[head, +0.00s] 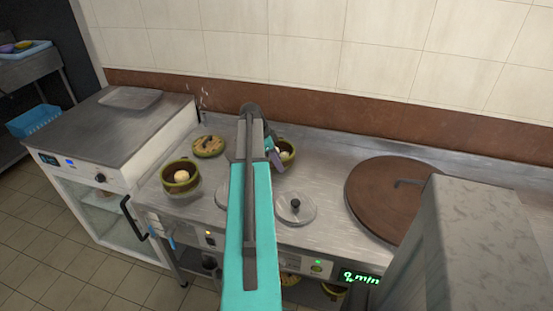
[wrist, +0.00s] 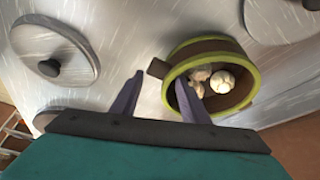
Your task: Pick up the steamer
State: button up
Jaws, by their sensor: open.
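A round steamer with a brown wall and yellow-green rim (wrist: 207,44) holds pale buns; in the head view its rim (head: 290,145) shows beside my gripper, partly hidden by the arm. My open gripper (wrist: 160,80) has purple fingers; in the head view its tip (head: 272,153) is at the steamer's left side. In the wrist view the steamer's small brown handle (wrist: 158,68) shows between the fingertips, and the right finger overlaps the rim. I cannot tell whether that finger is inside or above it. A second, similar steamer (head: 165,183) with one bun stands further left.
A woven lid (head: 208,146) lies behind, between the steamers. A round metal lid with a black knob (head: 295,207) lies in front on the steel counter. A large brown lid (head: 392,197) and a grey block (head: 480,245) stand to the right.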

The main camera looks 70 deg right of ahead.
jog(key=c, duration=1)
jog(key=shift+r, duration=0.2)
jog(key=shift+r+b, duration=0.5)
jog(key=shift+r, duration=1)
jog(key=s+a+b, duration=0.1)
jog(key=s+a, duration=0.1)
jog(key=a, duration=0.2)
jog(key=s+a+r, duration=0.1)
jog(key=s+a, duration=0.2)
jog(key=a, duration=0.2)
jog(key=s+a+b, duration=0.1)
jog(key=s+a, duration=0.2)
jog(key=a, duration=0.1)
jog(key=shift+a+r+b, duration=0.3)
jog(key=shift+a, duration=0.1)
